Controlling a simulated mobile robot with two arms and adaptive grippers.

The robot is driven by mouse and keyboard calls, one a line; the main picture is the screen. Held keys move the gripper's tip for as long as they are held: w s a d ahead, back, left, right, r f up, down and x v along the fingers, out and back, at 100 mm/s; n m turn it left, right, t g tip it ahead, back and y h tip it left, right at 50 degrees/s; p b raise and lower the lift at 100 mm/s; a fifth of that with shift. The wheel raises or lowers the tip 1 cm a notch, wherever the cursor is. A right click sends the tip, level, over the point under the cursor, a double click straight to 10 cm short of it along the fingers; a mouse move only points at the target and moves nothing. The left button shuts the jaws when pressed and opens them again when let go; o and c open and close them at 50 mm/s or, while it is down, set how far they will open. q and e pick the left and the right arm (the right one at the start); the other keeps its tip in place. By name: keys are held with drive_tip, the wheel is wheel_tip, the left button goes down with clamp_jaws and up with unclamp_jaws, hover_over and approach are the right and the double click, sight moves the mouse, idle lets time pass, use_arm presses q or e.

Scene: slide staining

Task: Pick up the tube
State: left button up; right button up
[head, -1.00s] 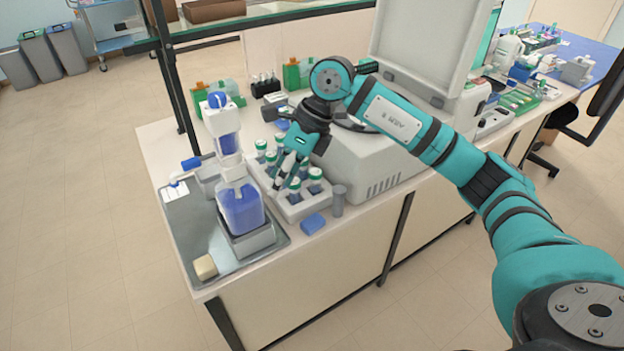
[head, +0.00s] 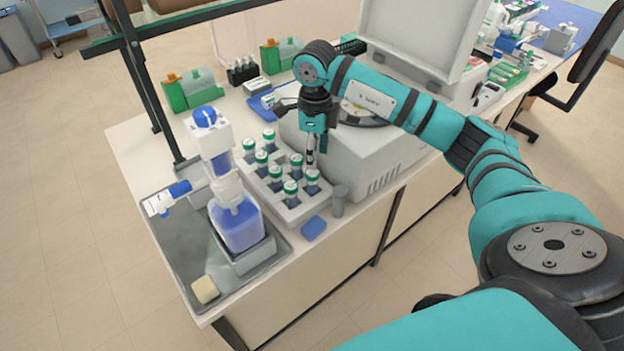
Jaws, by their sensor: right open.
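Several tubes with green and white caps stand upright in a white rack (head: 292,215) on the bench. One tube (head: 312,180) stands at the rack's right side, and another tube (head: 291,192) stands at its front. My right gripper (head: 310,160) points down just above and behind the right-side tube. Its fingers are open, seen nearly edge-on, and no tube shows between them. I cannot tell whether the fingertips touch a cap. My left gripper is not in view.
A blue-filled bottle (head: 238,222) stands on a grey tray (head: 180,250) left of the rack. A grey cylinder (head: 339,200) and a blue block (head: 313,228) sit at the bench's front edge. A white centrifuge (head: 365,160) with raised lid (head: 425,30) stands right of the rack.

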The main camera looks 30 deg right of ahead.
sight(312, 172)
wheel_tip(312, 172, down, 3)
drive_tip(key=shift+r+p, duration=0.15)
drive_tip(key=shift+p, duration=0.15)
drive_tip(key=shift+f, duration=0.2)
drive_tip(key=f+p, duration=0.1)
drive_tip(key=f, duration=0.1)
drive_tip(key=f+p, duration=0.1)
drive_tip(key=shift+w+a+f+p, duration=0.15)
drive_tip(key=shift+a+f+p, duration=0.1)
drive_tip(key=shift+f+p, duration=0.1)
drive_tip(key=shift+f, duration=0.6)
drive_tip(key=c, duration=0.6)
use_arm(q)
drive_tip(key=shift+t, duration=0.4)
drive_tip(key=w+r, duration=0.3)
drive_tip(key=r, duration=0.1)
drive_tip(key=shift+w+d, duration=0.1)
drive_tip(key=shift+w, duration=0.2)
use_arm(e)
drive_tip(key=shift+c, duration=1)
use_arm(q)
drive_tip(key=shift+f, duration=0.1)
use_arm(e)
drive_tip(key=shift+r, duration=0.1)
